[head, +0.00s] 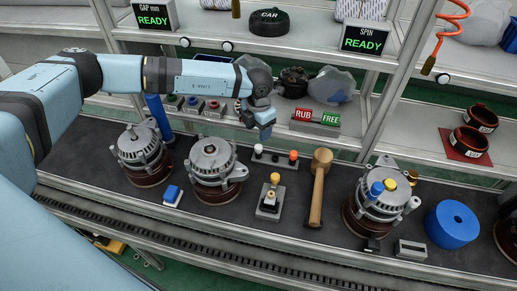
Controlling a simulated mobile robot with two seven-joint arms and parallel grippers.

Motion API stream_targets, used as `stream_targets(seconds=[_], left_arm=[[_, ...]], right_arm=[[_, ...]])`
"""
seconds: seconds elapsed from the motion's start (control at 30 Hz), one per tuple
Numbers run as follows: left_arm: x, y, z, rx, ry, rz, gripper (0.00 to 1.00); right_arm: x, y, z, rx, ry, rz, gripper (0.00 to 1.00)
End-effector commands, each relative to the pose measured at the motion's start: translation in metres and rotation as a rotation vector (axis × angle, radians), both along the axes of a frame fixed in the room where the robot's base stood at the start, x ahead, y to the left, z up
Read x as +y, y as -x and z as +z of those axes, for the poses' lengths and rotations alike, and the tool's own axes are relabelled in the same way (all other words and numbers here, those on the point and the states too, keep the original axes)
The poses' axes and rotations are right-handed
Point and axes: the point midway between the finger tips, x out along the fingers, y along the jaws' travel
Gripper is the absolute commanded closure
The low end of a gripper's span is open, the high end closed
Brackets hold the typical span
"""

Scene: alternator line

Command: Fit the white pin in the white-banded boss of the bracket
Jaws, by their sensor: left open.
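A small grey rack (275,160) stands on the dark bench mat. A white-topped pin (258,149) is at its left end and an orange-red-topped pin (293,156) at its right. My left gripper (265,132) is open, pointing down just above and behind the white pin, apart from it. A grey alternator bracket (212,160) sits left of the rack on a brown base. Another bracket (140,143) stands at the far left. A third (383,195), at right, bears blue and yellow caps. I cannot make out which boss has the white band. My right gripper is not in view.
A wooden mallet (319,190) lies right of the rack. A yellow-knobbed fixture (270,198) stands in front of the rack, and a blue roll (453,223) at right. Shelf posts and a red-green RUB/FREE sign (315,120) are behind.

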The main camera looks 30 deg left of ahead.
Motion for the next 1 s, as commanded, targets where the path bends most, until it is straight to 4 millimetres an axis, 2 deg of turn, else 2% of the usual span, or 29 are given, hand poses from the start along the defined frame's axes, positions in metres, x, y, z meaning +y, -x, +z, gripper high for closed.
stream_targets(seconds=[0.13,0.43,0.7,0.97,1.0], left_arm=[[-0.001,0.0,-0.027,0.002,0.0,0.0,0.43],[-0.001,-0.001,-0.051,0.001,0.002,-0.001,0.43],[0.001,-0.004,-0.088,-0.001,0.004,-0.001,0.43],[0.002,-0.004,-0.094,-0.001,0.004,-0.001,0.43],[0.002,-0.004,-0.094,-0.001,0.004,-0.001,0.45]], right_arm=[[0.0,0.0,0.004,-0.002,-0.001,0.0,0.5],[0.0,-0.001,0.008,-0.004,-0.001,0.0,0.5],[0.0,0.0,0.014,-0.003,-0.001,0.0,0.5],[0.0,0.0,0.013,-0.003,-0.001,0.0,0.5],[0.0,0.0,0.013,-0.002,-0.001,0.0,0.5]])
